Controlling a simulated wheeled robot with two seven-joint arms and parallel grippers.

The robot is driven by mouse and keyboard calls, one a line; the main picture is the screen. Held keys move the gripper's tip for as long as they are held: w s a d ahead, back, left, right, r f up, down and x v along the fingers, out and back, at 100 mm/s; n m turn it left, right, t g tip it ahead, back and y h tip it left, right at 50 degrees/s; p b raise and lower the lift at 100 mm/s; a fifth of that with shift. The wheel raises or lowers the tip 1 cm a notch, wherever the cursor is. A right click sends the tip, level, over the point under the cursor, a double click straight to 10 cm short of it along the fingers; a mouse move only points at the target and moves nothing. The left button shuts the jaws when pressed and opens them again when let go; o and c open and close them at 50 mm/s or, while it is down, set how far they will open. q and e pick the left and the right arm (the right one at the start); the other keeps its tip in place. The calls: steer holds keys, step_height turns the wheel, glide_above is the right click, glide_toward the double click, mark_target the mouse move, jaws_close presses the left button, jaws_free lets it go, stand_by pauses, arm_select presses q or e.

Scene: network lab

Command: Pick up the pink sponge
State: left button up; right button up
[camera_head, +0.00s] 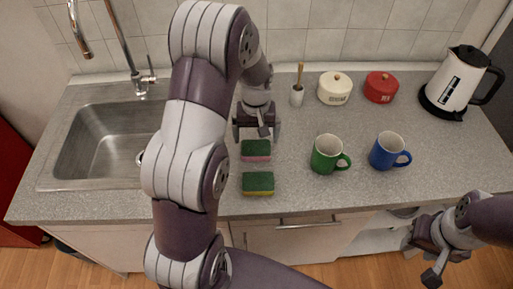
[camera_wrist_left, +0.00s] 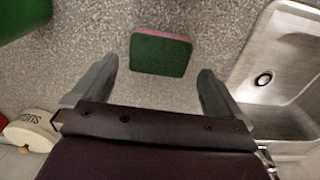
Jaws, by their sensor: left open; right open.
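The pink sponge (camera_head: 256,151) lies on the grey counter, green side up, with its pink layer showing along the near edge. In the left wrist view the pink sponge (camera_wrist_left: 160,54) lies ahead of the fingertips, between their lines. My left gripper (camera_head: 257,131) is open and empty, just behind the sponge in the head view; in its wrist view the jaws (camera_wrist_left: 158,85) are spread wider than the sponge. No contact shows. My right gripper (camera_head: 426,262) is open and empty, low at the right, in front of the counter.
A yellow-bottomed sponge (camera_head: 258,184) lies just nearer the counter's front edge. A green mug (camera_head: 326,155) and blue mug (camera_head: 388,151) stand to the right. White (camera_head: 335,88) and red (camera_head: 381,87) pots and a kettle (camera_head: 459,83) stand behind. The sink (camera_head: 105,145) is left.

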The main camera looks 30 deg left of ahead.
mark_target(256, 147)
arm_select(q)
steer(key=f, duration=0.2)
steer(key=f+p, duration=0.1)
steer(key=f, duration=0.2)
steer(key=shift+w+a+f, duration=0.2)
steer(key=shift+w+f, duration=0.05)
steer(key=shift+f, duration=0.15)
steer(key=shift+s+d+f, duration=0.1)
steer(key=shift+f, duration=0.25)
steer(key=c, duration=0.6)
steer(key=shift+c, duration=0.2)
